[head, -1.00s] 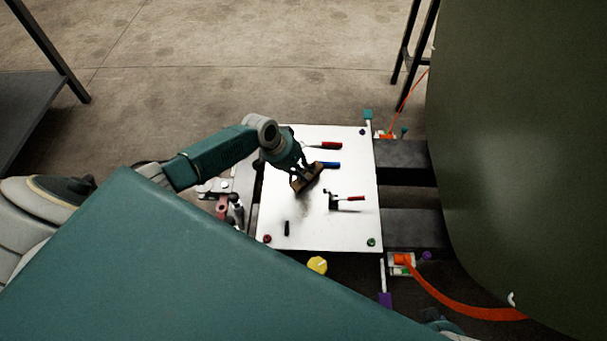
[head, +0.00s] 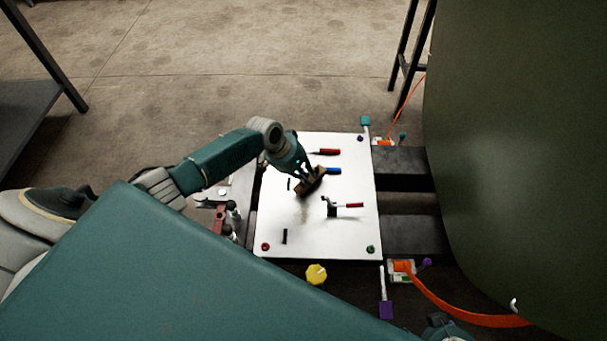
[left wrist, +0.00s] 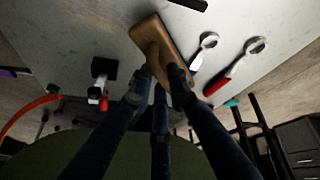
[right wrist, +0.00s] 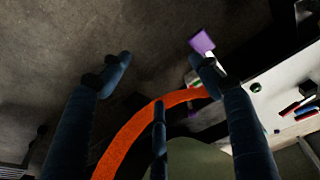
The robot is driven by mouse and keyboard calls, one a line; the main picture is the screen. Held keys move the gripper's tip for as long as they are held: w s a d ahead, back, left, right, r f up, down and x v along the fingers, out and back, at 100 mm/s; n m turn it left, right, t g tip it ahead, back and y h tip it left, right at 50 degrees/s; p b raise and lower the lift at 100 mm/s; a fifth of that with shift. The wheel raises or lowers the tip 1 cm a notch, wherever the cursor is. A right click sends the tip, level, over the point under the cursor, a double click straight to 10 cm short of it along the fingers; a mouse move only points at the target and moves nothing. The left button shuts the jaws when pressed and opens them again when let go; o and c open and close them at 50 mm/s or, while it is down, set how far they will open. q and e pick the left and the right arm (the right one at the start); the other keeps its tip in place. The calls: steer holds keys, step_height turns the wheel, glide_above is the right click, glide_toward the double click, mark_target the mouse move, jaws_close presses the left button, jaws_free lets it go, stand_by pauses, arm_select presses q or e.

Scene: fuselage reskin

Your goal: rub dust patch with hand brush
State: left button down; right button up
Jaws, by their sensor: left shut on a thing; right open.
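My left gripper (head: 308,172) is shut on the hand brush (head: 315,186), a wooden block with dark bristles, over the middle of the white panel. In the left wrist view the brush's wooden block (left wrist: 158,45) sits tilted between the fingertips. A small faint brownish patch (head: 303,213), which looks like the dust patch, lies on the panel just below the brush. I cannot tell whether the bristles touch the panel. My right gripper (right wrist: 162,68) is open and empty above the floor, beside an orange strap; it is not clear in the head view.
The white panel (head: 337,235) bears a red-handled tool (head: 328,152), a blue-handled tool (head: 333,171), a black-headed tool with red handle (head: 352,205) and small black pieces (head: 285,236). A large green curved body (head: 520,150) stands at right. A yellow knob (head: 316,274) is at the front edge.

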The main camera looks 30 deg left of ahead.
arm_select(q)
steer(key=shift+s+d+p, duration=0.15)
steer(key=shift+s+p, duration=0.3)
steer(key=shift+s+d+p, duration=0.2)
steer(key=shift+s+p, duration=0.2)
steer(key=shift+p, duration=0.05)
steer(key=shift+s+d+f+p, duration=0.15)
steer(key=shift+s+d+p, duration=0.2)
steer(key=shift+s+p, duration=0.35)
steer(key=shift+s+d+p, duration=0.2)
steer(key=shift+s+p, duration=0.2)
steer(key=shift+s, duration=0.1)
steer(key=shift+s+d+p, duration=0.15)
steer(key=shift+s+p, duration=0.25)
steer(key=shift+s, duration=0.05)
steer(key=shift+s+d+p, duration=0.4)
steer(key=shift+s+p, duration=0.3)
steer(key=shift+s, duration=0.05)
arm_select(e)
steer(key=s+f, duration=0.5)
steer(key=f, duration=0.4)
steer(key=s+d+f+g, duration=0.1)
steer(key=s+f, duration=0.5)
steer(key=f, duration=0.3)
steer(key=shift+s+d, duration=0.15)
steer(key=shift+s, duration=0.05)
steer(key=shift+s+f, duration=0.1)
